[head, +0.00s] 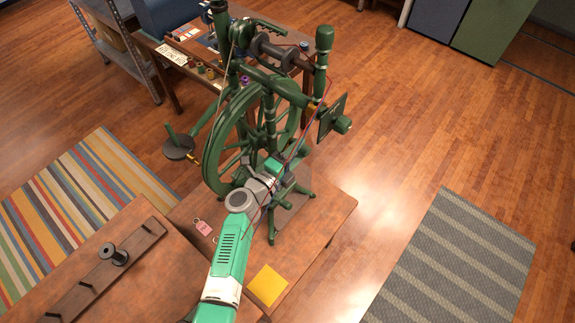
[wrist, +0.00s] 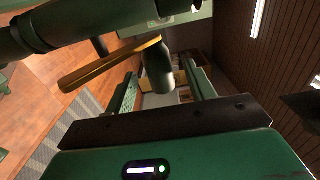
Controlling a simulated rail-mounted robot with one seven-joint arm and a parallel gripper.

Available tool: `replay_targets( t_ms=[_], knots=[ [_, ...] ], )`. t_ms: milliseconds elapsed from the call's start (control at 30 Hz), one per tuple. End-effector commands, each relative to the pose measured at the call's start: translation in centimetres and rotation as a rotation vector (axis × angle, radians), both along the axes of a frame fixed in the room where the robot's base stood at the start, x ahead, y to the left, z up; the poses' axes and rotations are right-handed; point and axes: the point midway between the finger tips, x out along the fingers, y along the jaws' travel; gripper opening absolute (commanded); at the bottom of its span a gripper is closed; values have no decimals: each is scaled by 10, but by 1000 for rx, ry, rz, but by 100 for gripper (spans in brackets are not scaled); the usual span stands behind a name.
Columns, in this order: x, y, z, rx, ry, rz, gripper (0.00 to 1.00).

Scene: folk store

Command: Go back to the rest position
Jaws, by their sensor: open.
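A green spinning wheel (head: 213,150) stands on a wooden table (head: 335,213) in the middle of the head view. My gripper (head: 284,170) is at the lower front of the spinning wheel and partly merges with its green parts. In the wrist view my gripper (wrist: 165,84) has its two fingers apart. A dark green post (wrist: 158,70) and a brass-coloured rod (wrist: 105,65) of the wheel show close ahead, the post lying between the fingers in the picture. I cannot tell whether either touches a finger. A red thread (head: 302,137) runs down the wheel towards my gripper.
A dark spool (head: 113,254) sits on a pegged rack (head: 90,280) at the lower left. A yellow sheet (head: 267,285) and a pink tag (head: 203,228) lie on the table. A dark panel (head: 331,118) juts out right of the wheel. Open floor (head: 420,130) lies to the right.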

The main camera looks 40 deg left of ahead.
Motion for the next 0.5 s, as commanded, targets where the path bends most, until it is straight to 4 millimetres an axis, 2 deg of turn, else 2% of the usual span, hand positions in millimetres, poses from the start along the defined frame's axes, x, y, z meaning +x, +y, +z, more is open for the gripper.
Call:
replay_targets(
  t_ms=[367,500],
  knots=[
    [4,1,0,0,1,1,53],
    [4,1,0,0,0,1,25]
  ],
)
